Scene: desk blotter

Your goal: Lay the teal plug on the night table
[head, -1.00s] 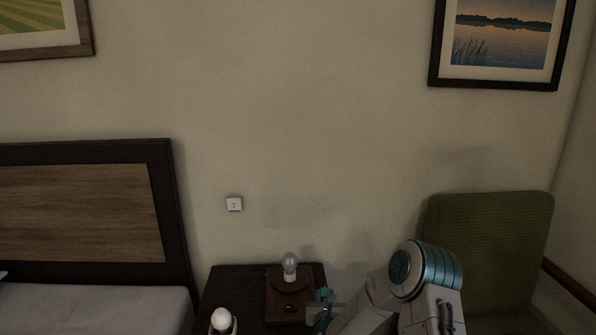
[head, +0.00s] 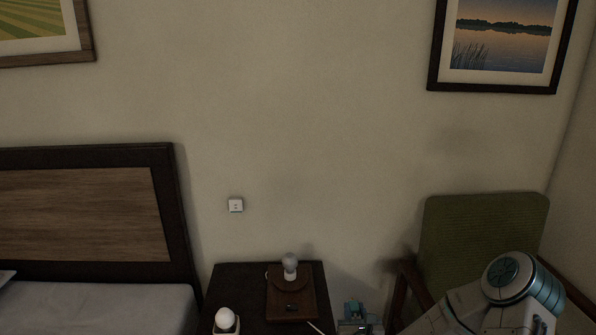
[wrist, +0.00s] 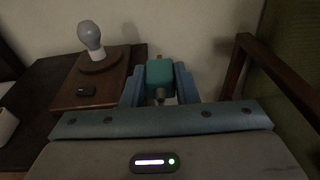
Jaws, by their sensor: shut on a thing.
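The teal plug (wrist: 160,73) sits between the two blue fingers of my gripper (wrist: 160,88) in the wrist view, and the gripper is shut on it. In the head view, my gripper (head: 353,322) with the teal plug (head: 352,309) is at the bottom, just right of the dark night table (head: 236,283). The night table (wrist: 40,95) also shows at the left of the wrist view. The plug appears to be off to the side of the tabletop; its height relative to the top is hard to tell.
A wooden board with a bulb lamp (head: 290,268) and a small black object (head: 292,307) take up the table's right part. A green armchair (head: 480,230) is at right. The table's back left is bare.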

